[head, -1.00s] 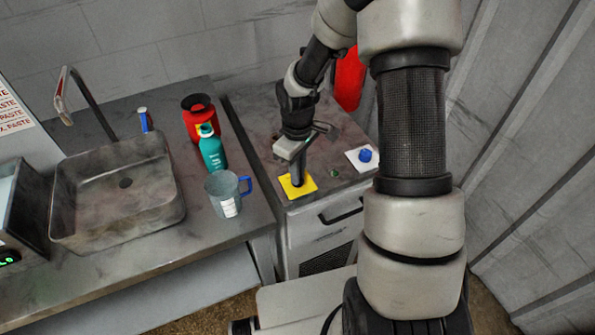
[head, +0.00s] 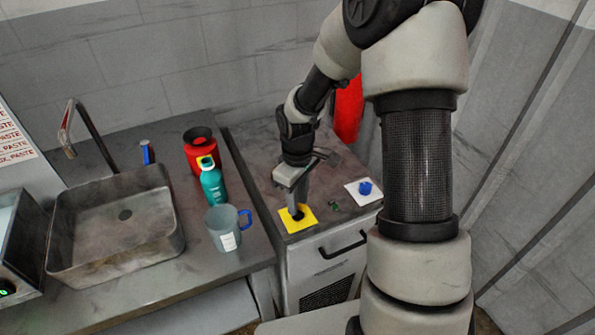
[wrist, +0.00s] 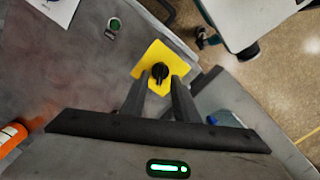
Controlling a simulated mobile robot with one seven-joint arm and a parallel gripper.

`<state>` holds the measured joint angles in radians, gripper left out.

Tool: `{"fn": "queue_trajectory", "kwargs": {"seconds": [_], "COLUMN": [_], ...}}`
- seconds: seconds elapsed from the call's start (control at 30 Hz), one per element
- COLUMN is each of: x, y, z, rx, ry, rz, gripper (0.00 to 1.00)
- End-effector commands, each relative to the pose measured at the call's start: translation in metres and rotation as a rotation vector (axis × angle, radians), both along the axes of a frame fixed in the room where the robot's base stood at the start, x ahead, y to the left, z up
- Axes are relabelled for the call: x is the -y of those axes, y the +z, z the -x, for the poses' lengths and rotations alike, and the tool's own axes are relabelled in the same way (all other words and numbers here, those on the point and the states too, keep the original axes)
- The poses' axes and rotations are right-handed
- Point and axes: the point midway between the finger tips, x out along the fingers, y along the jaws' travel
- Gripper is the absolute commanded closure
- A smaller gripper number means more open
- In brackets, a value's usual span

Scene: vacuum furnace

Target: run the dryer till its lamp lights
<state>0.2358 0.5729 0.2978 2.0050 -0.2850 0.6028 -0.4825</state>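The dryer appears to be the grey cabinet (head: 318,265) right of the sink counter. On its top, a yellow plate (head: 307,221) carries a black knob (head: 297,214); the knob also shows in the wrist view (wrist: 160,71). A small green round lamp or button (wrist: 114,24) sits beside the plate; it looks dull green, and I cannot tell if it is lit. A blue knob (head: 365,188) stands on a white plate (head: 352,192). My gripper (wrist: 159,82) points down just above the black knob, its fingers apart on either side, with visible gaps and nothing held.
The left counter holds a sink (head: 110,235), a grey mug (head: 224,230) with a blue handle, a teal bottle (head: 212,184) and a red container (head: 200,152). A drawer handle (head: 343,246) is on the cabinet front.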

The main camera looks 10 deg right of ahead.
Motion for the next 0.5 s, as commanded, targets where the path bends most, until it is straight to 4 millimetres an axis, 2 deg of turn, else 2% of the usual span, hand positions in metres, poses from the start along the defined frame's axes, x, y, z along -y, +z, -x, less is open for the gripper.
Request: {"fn": "queue_trajectory", "kwargs": {"seconds": [0.03, 0.3, 0.5], "x": [0.000, 0.000, 0.000], "y": [0.014, 0.081, 0.123], "z": [-0.001, -0.002, -0.001], "rx": [0.006, 0.007, 0.005], "ry": [-0.001, -0.001, -0.001], "rz": [0.000, 0.000, 0.001], "gripper": [0.73, 0.73, 0.73]}}
